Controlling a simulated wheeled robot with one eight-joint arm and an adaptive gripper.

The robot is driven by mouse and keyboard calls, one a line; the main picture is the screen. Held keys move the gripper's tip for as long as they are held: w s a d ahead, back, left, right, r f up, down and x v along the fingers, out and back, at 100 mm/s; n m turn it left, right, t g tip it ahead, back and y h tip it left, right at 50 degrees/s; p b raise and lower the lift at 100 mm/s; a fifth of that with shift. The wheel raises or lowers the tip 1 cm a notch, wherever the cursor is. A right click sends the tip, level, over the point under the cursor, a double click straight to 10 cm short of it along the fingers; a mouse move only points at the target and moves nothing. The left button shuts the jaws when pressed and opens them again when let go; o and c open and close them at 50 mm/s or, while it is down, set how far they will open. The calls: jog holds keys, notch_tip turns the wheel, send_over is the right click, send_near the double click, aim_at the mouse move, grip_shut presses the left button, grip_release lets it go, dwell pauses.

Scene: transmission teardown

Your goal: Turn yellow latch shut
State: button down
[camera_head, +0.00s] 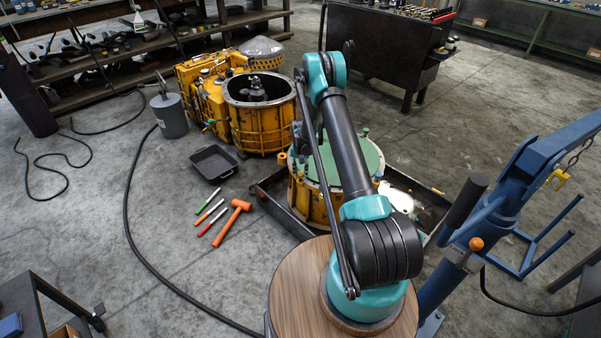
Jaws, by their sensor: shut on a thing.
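My arm rises from the round wooden-topped stand, bends at the top and comes down on the left of its upper link. My gripper (299,149) is small, dark and partly hidden by my arm. It is low at the upper left rim of a yellow round housing (308,198) with a green top (366,158). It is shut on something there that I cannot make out. I cannot pick out a yellow latch for certain on this housing. An orange-yellow lug (282,159) sticks out at its left rim, close to the gripper.
A dark tray (275,205) surrounds the housing. A larger yellow casing (262,126) stands open behind left. A blue crane (500,200) with a yellow hook (557,178) stands right.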

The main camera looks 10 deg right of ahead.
aim_at(300, 173)
jog(key=shift+n, duration=0.8)
jog(key=c, duration=1.2)
grip_release()
jog(key=shift+o, duration=0.2)
jog(key=shift+r, duration=0.15)
notch_tip(300, 173, up, 12)
